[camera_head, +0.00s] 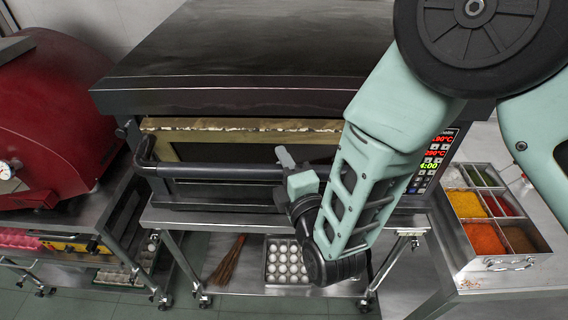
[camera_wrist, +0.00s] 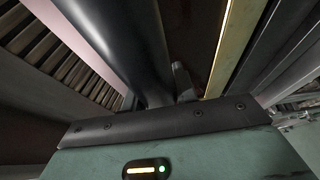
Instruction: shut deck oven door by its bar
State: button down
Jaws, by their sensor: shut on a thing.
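The deck oven (camera_head: 250,50) is a dark steel box on a stand in the middle of the head view. Its door is ajar, with a dark opening and a pale inner edge (camera_head: 240,125) showing above the door bar. The black door bar (camera_head: 220,170) runs across the front; its left end bends back to the door. My gripper (camera_head: 287,165) is shut on the bar, right of its middle, and the arm hides the bar's right part. In the wrist view the thick black bar (camera_wrist: 120,40) passes between the fingers; one fingertip (camera_wrist: 182,80) shows beside it.
A red oven (camera_head: 50,110) with a gauge stands on a cart at the left. A steel tray of coloured spices (camera_head: 490,215) sits on a counter at the right. A tray of eggs (camera_head: 285,262) and a brush (camera_head: 228,262) are on the shelf below.

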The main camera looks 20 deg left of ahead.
jog(key=w+r+b, duration=0.2)
jog(key=w, duration=0.1)
jog(key=shift+w+a+r, duration=0.25)
jog(key=shift+a+r, duration=0.05)
jog(key=shift+a, duration=0.1)
jog(key=c, duration=1.1)
grip_release()
jog(key=p, duration=0.5)
send_near(280, 136)
jog(key=v, duration=1)
jog(key=shift+d, duration=0.1)
